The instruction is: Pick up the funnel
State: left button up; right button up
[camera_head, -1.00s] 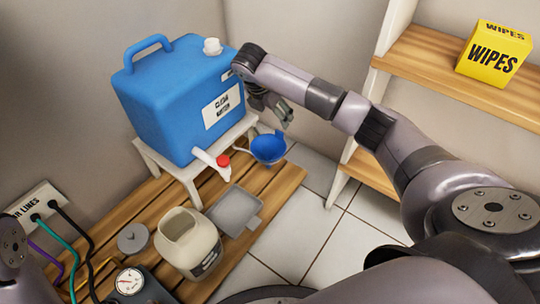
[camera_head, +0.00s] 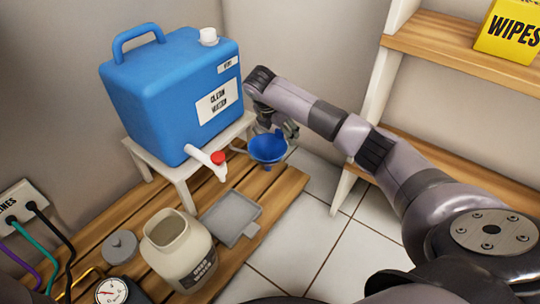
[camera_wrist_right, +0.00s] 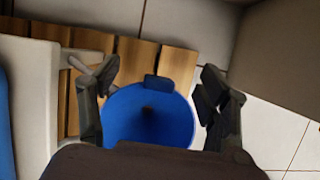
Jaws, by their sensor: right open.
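The blue funnel (camera_head: 268,148) hangs at the right side of the white stand, below and right of the blue water container. In the right wrist view the funnel (camera_wrist_right: 150,115) lies between the two spread fingers, its round mouth facing the camera and its lower part hidden by my gripper body. My right gripper (camera_head: 280,128) is at the far rim of the funnel, open; it also shows in the wrist view (camera_wrist_right: 158,95). I cannot tell whether the fingers touch the funnel. My left gripper is not in view.
The blue water container (camera_head: 170,95) with a red-capped spout (camera_head: 218,158) stands on a white stand (camera_head: 180,180). On the wooden slats are an open beige jar (camera_head: 180,250), a grey tray (camera_head: 232,215) and a grey lid (camera_head: 120,246). Shelves (camera_head: 450,60) stand at the right.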

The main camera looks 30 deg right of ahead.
jog(key=c, duration=1.6)
jog(key=shift+r, duration=0.1)
